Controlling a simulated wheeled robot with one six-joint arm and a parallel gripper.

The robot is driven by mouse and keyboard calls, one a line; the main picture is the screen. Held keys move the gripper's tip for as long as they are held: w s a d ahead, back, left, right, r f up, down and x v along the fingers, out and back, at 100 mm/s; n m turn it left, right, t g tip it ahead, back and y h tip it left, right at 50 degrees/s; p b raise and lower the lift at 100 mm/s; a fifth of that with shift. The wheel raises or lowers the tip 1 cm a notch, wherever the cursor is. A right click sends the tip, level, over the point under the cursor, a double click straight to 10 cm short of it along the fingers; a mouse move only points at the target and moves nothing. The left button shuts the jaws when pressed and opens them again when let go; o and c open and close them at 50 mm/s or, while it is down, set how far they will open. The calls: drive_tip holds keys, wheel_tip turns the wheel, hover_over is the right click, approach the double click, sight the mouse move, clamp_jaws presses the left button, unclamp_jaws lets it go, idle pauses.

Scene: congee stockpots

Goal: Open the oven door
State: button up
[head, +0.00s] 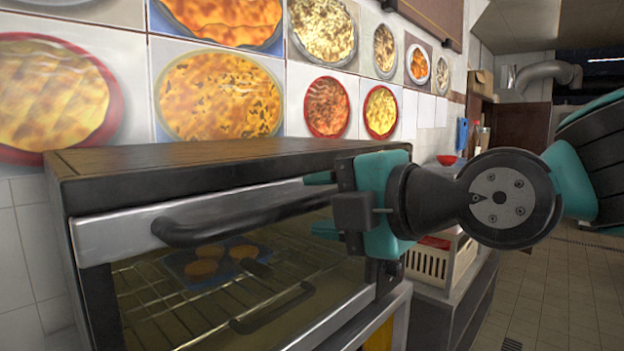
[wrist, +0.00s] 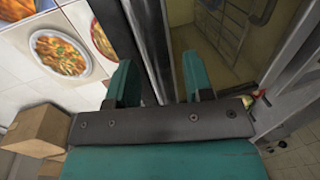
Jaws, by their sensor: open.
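The oven (head: 230,165) is a dark box with a steel-framed glass door (head: 160,300), and the door is shut. A dark bar handle (head: 250,212) runs across the top of the door. Through the glass I see a rack and a tray (head: 215,262) with a few round baked items. My gripper (head: 320,204) is open and empty, with teal fingers pointing left at the right end of the handle. In the wrist view the two fingers (wrist: 160,80) are apart, with the oven's edge and door frame (wrist: 205,45) beyond them. I cannot tell whether they touch the handle.
A tiled wall with food pictures (head: 220,95) stands behind the oven. A white crate (head: 430,262) sits on a counter to the right of the oven. Cardboard boxes (wrist: 35,130) show at the left of the wrist view. Open tiled floor (head: 560,290) lies at the right.

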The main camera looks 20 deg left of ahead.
drive_tip(key=shift+p+x, duration=0.35)
drive_tip(key=shift+x, duration=0.95)
clamp_jaws()
drive_tip(key=shift+d, duration=0.1)
drive_tip(key=shift+f, duration=0.1)
